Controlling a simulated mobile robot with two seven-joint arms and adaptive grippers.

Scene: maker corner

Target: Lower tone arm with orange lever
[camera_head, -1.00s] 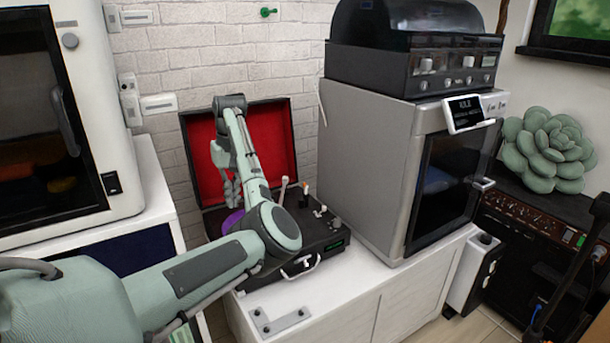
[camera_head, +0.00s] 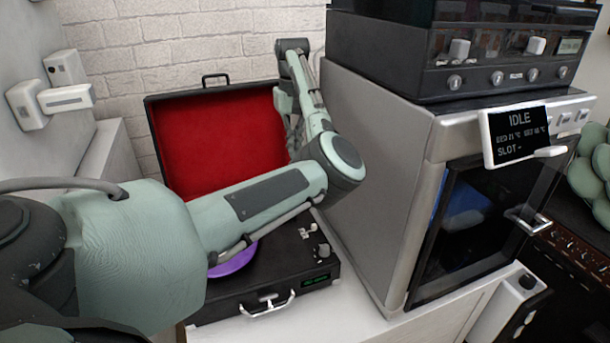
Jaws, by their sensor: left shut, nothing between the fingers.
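The black suitcase turntable (camera_head: 345,268) stands open on the white cabinet, its lid lined in red (camera_head: 215,140). A purple record (camera_head: 235,262) shows in part below my left forearm. My left arm reaches across the turntable from the left. My left gripper (camera_head: 292,150) is shut and empty, pointing down in front of the right side of the lid, partly behind my own arm links. The tone arm and the orange lever are hidden behind my arm. Small light controls (camera_head: 306,233) and a knob (camera_head: 323,250) show at the deck's right side. My right gripper is out of view.
A grey machine with a dark glass door (camera_head: 470,215) and an IDLE display (camera_head: 517,135) stands close on the right. A black unit (camera_head: 470,55) sits on top of it. A brick wall (camera_head: 180,45) is behind the lid.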

